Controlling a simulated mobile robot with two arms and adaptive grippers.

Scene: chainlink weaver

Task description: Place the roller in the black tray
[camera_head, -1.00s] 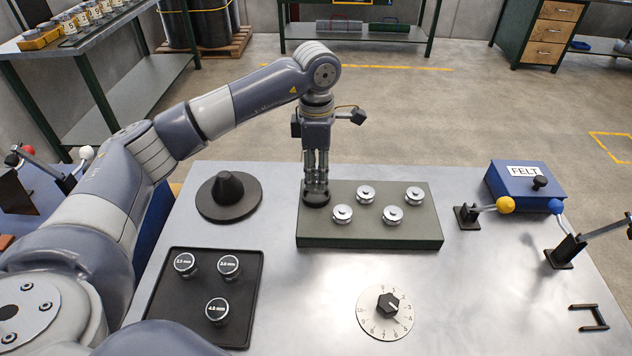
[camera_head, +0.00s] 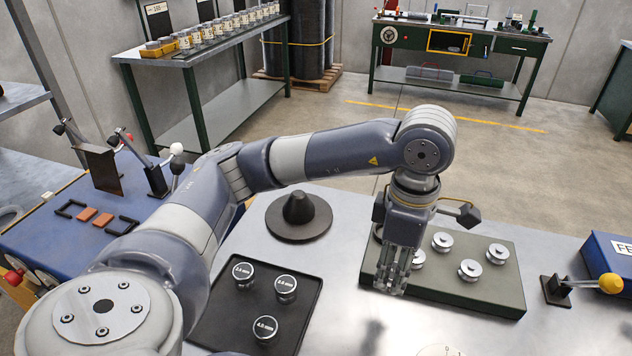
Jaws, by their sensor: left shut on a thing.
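My left gripper (camera_head: 392,278) is shut, pointing down over the left front part of the green block (camera_head: 497,297). It is shut on a roller, which the fingers hide almost wholly. Several silver spool-shaped rollers stand on the block, including one at the back (camera_head: 442,242), one at the right (camera_head: 497,253) and one at the front (camera_head: 469,269). Another (camera_head: 418,259) shows partly beside the fingers. My right gripper is not in view.
A black cone on a round base (camera_head: 299,215) stands behind the tray. A yellow-knobbed lever (camera_head: 608,284) and a blue box (camera_head: 612,262) are at the right. Bare metal tabletop lies between tray and block. A white dial (camera_head: 440,351) shows at the bottom edge.

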